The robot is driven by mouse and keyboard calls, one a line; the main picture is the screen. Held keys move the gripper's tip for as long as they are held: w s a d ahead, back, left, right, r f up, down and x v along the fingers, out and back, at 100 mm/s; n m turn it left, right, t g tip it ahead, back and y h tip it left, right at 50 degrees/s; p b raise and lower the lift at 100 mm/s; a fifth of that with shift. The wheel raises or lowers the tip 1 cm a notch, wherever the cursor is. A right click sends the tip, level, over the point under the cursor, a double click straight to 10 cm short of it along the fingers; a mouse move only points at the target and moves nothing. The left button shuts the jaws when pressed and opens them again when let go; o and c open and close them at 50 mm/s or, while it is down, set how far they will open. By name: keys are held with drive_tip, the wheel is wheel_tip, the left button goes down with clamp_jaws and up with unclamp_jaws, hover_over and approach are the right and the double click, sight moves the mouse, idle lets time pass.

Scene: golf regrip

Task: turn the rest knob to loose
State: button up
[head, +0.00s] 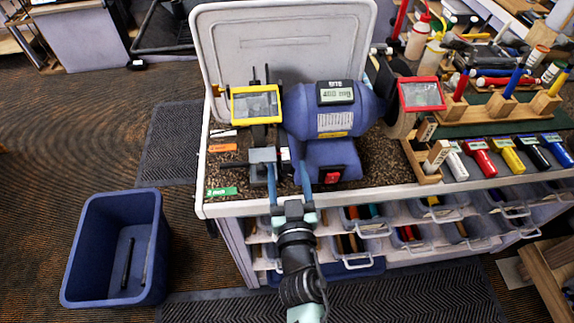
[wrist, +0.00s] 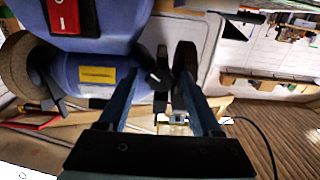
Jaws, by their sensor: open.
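The blue bench grinder (head: 318,157) stands on the bench, with its grey tool rest (head: 262,156) at its left wheel. The rest knob appears to be the small dark part (wrist: 160,78) between my fingers in the wrist view. It is partly hidden, and I cannot read its setting or tell whether a finger touches it. In the head view I cannot make the knob out clearly. My gripper (head: 289,174) is open, its two blue fingers pointing at the grinder front, just right of the rest. It also shows in the wrist view (wrist: 162,76), with no clear grip on anything.
The red switch (head: 333,177) is close to the right finger. A yellow-framed shield (head: 255,104) is above the rest, a red-framed one (head: 421,94) at the right wheel. Coloured tags lie left. Bottles and tools crowd the right. A blue bin (head: 115,245) stands on the floor.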

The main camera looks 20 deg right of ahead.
drive_tip(key=shift+w+d, duration=0.2)
drive_tip(key=shift+w, duration=0.35)
clamp_jaws()
